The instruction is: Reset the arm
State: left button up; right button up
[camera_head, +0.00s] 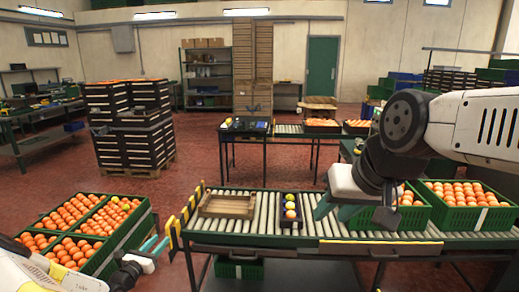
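My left gripper (154,246) comes in at the lower left, next to the near-left crate of oranges (139,228). Its two teal fingers show a small gap and nothing between them. My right gripper (336,211) hangs over the right part of the roller conveyor (270,240), pointing down. Its teal fingers are apart and no held object shows. The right arm hides part of the green crate behind it.
A wooden tray (227,205) and a dark narrow tray (298,224) with several fruits lie on the conveyor. Green crates of oranges (470,217) stand at its right. Stacked dark crates (125,135) stand behind on the red floor.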

pick_arm(q)
jog(key=s+d+r+m+g+h, duration=0.3)
jog(key=d+r+m+g+h, duration=0.55)
jog(key=d+r+m, duration=0.85)
jog(key=s+d+r+m+g+y, duration=0.3)
jog(key=s+d+r+m+g, duration=0.35)
jog(key=s+d, duration=0.25)
jog(key=s+a+r+m+t+y, duration=0.1)
jog(key=s+r+m+y, duration=0.3)
jog(key=s, duration=0.5)
jog(key=s+a+r+m+t+y, duration=0.1)
jog(key=s+r+m+t+y, duration=0.1)
jog(key=s+r+m+y, duration=0.2)
jog(key=s+r+m, duration=0.3)
jog(key=s+r, duration=0.2)
jog(key=s, duration=0.1)
jog(key=shift+s+r+t, duration=0.25)
jog(key=shift+t, duration=0.05)
pick_arm(e)
jog(key=shift+o, duration=0.2)
